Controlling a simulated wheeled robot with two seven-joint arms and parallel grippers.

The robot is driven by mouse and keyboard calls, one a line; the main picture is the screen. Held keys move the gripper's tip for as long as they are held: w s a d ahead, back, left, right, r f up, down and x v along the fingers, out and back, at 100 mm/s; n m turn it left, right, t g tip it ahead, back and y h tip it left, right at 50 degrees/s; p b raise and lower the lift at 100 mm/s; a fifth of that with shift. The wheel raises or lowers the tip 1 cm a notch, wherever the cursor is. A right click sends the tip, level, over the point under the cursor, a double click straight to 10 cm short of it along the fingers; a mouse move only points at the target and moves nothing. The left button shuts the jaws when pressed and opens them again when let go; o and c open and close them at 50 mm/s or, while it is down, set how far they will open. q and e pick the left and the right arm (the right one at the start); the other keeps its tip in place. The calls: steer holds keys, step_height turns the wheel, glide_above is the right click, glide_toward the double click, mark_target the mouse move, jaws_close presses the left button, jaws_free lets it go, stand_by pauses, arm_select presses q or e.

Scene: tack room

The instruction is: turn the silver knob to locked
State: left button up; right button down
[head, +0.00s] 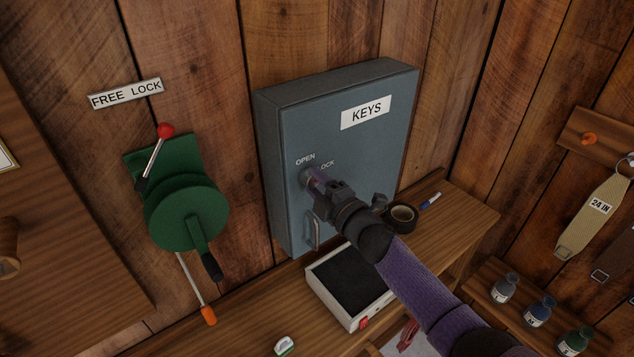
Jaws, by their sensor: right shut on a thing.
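A blue-grey key cabinet (290,122) marked KEYS hangs on the plank wall, its door closed. On the door's left side is a silver knob (305,176), mostly hidden by my right gripper. The words OPEN and LOCK are printed above it; LOCK is partly covered. My right gripper (313,180) is shut on the knob, with its purple arm coming in from the lower right. Which way the knob points cannot be made out. A silver pull handle (314,234) sits on the door below the knob. My left gripper is not in view.
A green crank winch (187,212) with a red-balled lever is on the wall at left, under a FREE LOCK sign (126,93). Below the cabinet, a wooden bench (463,213) holds a white tray (340,312), black tape (402,216) and a marker (430,200). Bottles (540,311) stand at right.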

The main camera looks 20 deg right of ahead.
stand_by(0.5)
steer(key=shift+c, duration=1)
jaws_free()
steer(key=v, duration=1)
steer(key=shift+p, duration=0.4)
